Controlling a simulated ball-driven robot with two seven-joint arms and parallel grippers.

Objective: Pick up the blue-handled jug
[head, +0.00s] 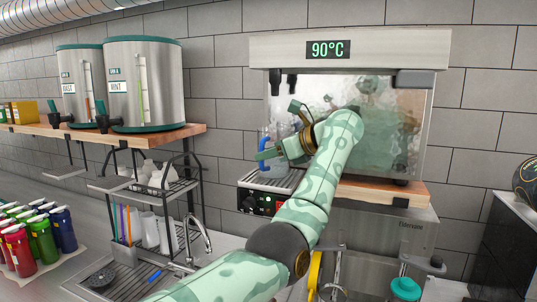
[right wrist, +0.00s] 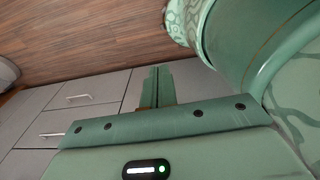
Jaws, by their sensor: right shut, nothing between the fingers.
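The blue handle of the jug (head: 265,143) shows under the machine's spouts, just left of my left gripper in the head view. The jug's body is mostly hidden behind the gripper, so its outline is unclear. My left gripper (head: 268,154) is at the handle's height, with its green fingertips pointing left and overlapping the handle's lower part in the picture. I cannot tell whether the fingers touch it or how far apart they are. My right gripper (right wrist: 158,86) shows in the right wrist view, its fingers together and empty, above grey cabinet fronts.
The steel machine (head: 350,50) reads 90°C and stands behind my left arm. A drip tray (head: 270,180) lies below the handle. A cup rack (head: 180,187) and a tap (head: 200,235) stand to the left. Coloured bottles (head: 40,235) stand at the far left.

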